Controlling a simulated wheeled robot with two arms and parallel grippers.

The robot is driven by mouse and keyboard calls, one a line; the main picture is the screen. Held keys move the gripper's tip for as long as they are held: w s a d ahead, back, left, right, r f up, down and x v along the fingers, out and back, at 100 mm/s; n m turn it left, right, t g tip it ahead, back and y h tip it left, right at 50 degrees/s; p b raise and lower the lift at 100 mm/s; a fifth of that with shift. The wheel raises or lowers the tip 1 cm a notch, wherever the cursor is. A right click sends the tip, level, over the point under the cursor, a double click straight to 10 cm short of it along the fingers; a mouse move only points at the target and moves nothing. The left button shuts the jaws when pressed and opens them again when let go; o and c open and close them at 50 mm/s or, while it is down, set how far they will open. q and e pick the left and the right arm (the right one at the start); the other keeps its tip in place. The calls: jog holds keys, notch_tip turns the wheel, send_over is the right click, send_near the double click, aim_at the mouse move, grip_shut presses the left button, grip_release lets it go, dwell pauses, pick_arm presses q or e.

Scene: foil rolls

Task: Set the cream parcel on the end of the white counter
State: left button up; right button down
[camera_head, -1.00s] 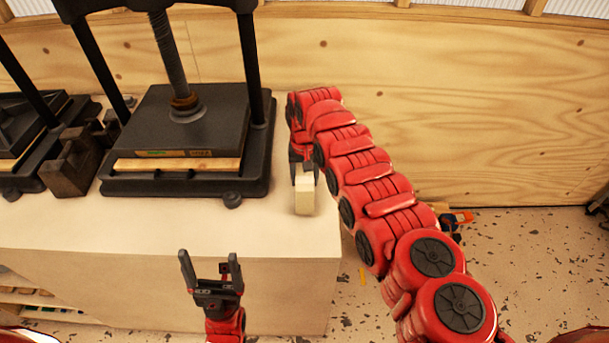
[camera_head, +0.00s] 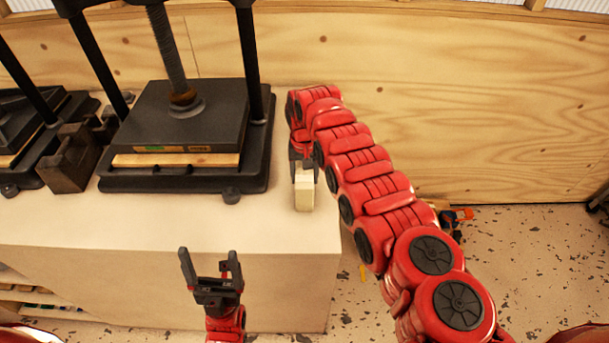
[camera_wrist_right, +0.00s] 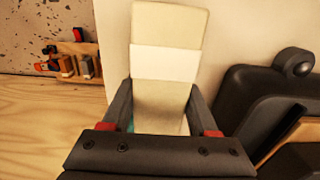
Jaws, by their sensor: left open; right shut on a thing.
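The cream parcel (camera_head: 304,194) is at the right end of the white counter (camera_head: 200,228), by its edge. My right gripper (camera_head: 303,172) is shut on it from behind. In the right wrist view the parcel (camera_wrist_right: 165,60), with a paler band across it, sits between the two fingers of my right gripper (camera_wrist_right: 160,118). Whether its underside touches the counter top, I cannot tell. My left gripper (camera_head: 211,268) is open and empty, in front of the counter's front face.
A black press (camera_head: 190,115) stands on the counter just left of the parcel. Dark metal blocks (camera_head: 70,160) and a second press (camera_head: 25,125) are farther left. A plywood wall (camera_head: 450,90) is behind. Speckled floor (camera_head: 540,260) lies to the right. The counter front strip is clear.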

jog(key=shift+c, duration=0.4)
grip_release()
